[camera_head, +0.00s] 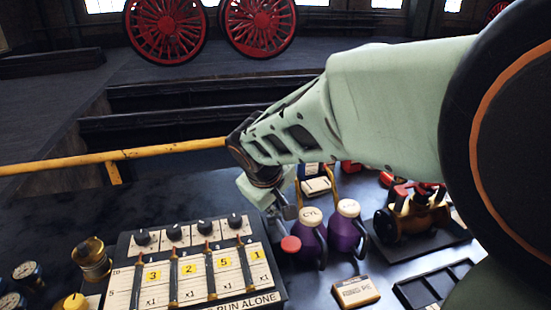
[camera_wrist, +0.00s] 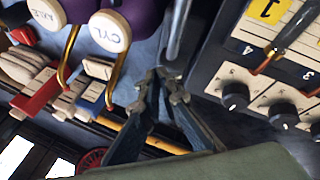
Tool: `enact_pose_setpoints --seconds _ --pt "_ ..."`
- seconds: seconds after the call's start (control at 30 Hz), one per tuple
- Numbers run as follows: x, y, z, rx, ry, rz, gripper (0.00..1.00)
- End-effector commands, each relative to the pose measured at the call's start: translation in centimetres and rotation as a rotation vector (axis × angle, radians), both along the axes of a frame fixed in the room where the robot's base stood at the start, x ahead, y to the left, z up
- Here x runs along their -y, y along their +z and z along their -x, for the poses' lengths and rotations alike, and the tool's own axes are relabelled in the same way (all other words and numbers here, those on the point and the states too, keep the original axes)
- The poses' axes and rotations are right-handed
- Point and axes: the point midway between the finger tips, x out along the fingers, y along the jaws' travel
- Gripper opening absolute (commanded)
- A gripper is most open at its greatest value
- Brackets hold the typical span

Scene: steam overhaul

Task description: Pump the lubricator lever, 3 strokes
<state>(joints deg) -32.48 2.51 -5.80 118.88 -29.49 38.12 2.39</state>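The lubricator (camera_head: 195,275) is a dark box with a white numbered front, black knobs and sliders, at lower left in the head view. A lever with a red knob (camera_head: 291,244) stands at its right side. My gripper (camera_head: 283,208) reaches down just behind the red knob. In the wrist view a grey metal rod (camera_wrist: 179,30), apparently the lever, runs up from my fingertips (camera_wrist: 163,78). The fingertips are close together at the rod's lower end. I cannot tell whether they clasp it. The red knob is outside the wrist view.
Two purple oil cans, CYL (camera_head: 311,240) and another (camera_head: 346,229), stand close to the right of the lever. A brass valve (camera_head: 412,216) sits farther right. A small box (camera_head: 356,291) lies in front. A yellow rail (camera_head: 120,155) runs behind the bench.

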Motion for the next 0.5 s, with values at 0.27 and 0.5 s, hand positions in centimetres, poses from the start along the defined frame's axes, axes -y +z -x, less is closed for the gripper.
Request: enact_pose_setpoints --seconds 0.27,0.5 --pt "-0.2 0.4 -0.1 0.005 0.004 -0.003 0.0" --pt "-0.4 2.6 -0.7 0.007 0.004 -0.002 0.0"
